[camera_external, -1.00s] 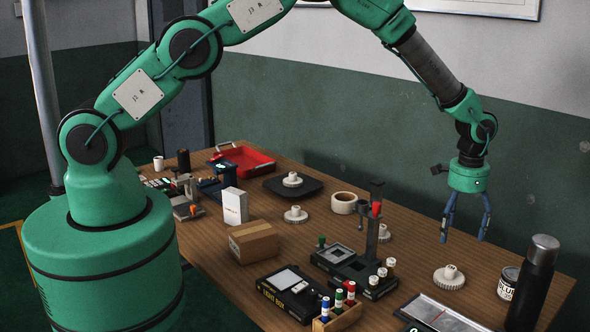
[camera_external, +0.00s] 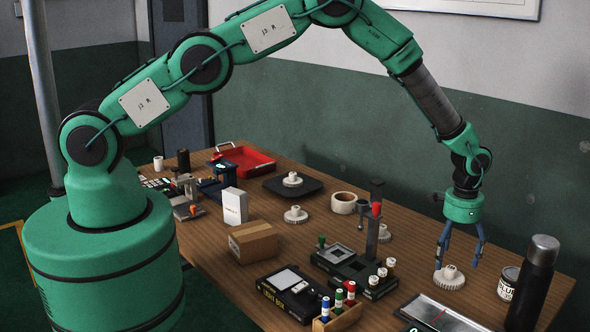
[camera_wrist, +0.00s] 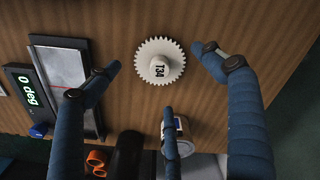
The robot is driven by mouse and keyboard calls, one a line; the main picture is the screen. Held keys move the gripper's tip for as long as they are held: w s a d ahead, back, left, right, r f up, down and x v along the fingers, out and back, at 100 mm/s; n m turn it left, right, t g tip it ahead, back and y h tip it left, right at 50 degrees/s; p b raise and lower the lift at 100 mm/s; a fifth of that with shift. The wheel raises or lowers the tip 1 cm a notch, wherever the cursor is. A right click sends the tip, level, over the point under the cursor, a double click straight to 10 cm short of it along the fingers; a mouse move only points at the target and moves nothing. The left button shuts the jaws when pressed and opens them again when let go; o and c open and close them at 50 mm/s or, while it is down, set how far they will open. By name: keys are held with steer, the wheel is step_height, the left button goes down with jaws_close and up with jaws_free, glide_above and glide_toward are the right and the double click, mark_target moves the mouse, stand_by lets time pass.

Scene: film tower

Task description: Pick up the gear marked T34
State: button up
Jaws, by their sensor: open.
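The gear marked T34 (camera_wrist: 160,62) is a white toothed disc with a raised hub, lying flat on the wooden table. Its black T34 mark shows in the wrist view. In the external view the gear (camera_external: 449,278) is near the table's right side. My gripper (camera_external: 460,262) is open and empty above the gear. In the wrist view the blue fingers of my gripper (camera_wrist: 165,82) are spread around the gear's outline, apart from it.
A dark bottle (camera_external: 532,285) and a can (camera_external: 508,283) stand close to the right of the gear. A flat device with a display (camera_wrist: 45,85) lies beside it. A cardboard box (camera_external: 253,242), a tape roll (camera_external: 343,203) and a red tray (camera_external: 245,162) are further off.

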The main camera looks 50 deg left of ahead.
mark_target(451, 267)
steer(key=shift+f, duration=0.15)
steer(key=shift+f, duration=2.6)
steer(key=c, duration=1.3)
